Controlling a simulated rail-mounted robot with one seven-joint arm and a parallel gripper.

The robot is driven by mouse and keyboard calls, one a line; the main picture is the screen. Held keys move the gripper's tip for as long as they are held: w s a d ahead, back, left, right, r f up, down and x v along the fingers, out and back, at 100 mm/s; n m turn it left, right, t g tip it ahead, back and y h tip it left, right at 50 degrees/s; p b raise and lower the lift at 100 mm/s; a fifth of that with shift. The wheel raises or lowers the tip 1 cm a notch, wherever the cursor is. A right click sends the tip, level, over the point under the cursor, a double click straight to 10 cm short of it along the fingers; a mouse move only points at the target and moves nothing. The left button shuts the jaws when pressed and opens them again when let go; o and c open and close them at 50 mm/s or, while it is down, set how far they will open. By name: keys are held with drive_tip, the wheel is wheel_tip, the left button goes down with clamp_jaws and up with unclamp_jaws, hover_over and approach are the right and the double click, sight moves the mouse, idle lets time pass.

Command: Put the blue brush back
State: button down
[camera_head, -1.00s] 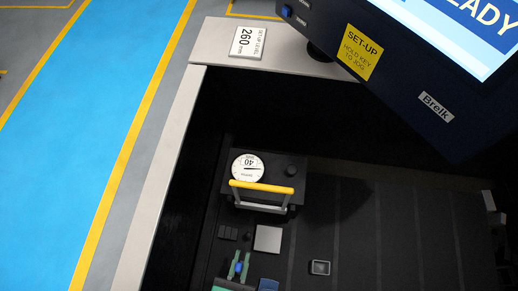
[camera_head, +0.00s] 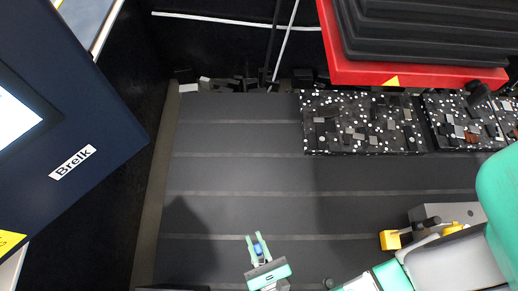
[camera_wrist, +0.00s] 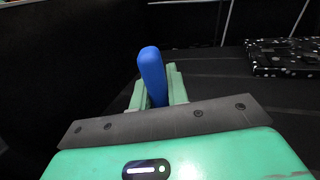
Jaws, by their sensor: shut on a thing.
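My gripper (camera_head: 258,249) is at the bottom middle of the head view, above the dark slotted table (camera_head: 235,180). Its green fingers are shut on the blue brush (camera_head: 259,249), of which only a small blue part shows there. In the wrist view the brush (camera_wrist: 152,75) stands up between the green fingers (camera_wrist: 160,93) as a rounded blue handle. Its lower end is hidden behind the gripper body. I cannot tell from these views whether the brush touches anything else.
A black, white-speckled plate (camera_head: 360,122) with small pieces lies at the back, and a similar one (camera_head: 465,120) to its right. A red block (camera_head: 415,72) hangs over them. A dark Brelk panel (camera_head: 75,110) is at left. The table's middle is clear.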

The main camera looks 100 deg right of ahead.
wheel_tip(320, 180, down, 9)
drive_tip(key=shift+f+b, duration=0.15)
drive_tip(key=shift+b, duration=0.4)
drive_tip(key=shift+f, duration=0.2)
drive_tip(key=c, duration=1.4)
unclamp_jaws()
drive_tip(key=shift+r, duration=0.1)
drive_tip(key=shift+o, duration=0.2)
drive_tip(key=shift+r, duration=0.1)
drive_tip(key=b+v, duration=0.2)
drive_tip(key=v, duration=1)
drive_tip(key=shift+b, duration=0.3)
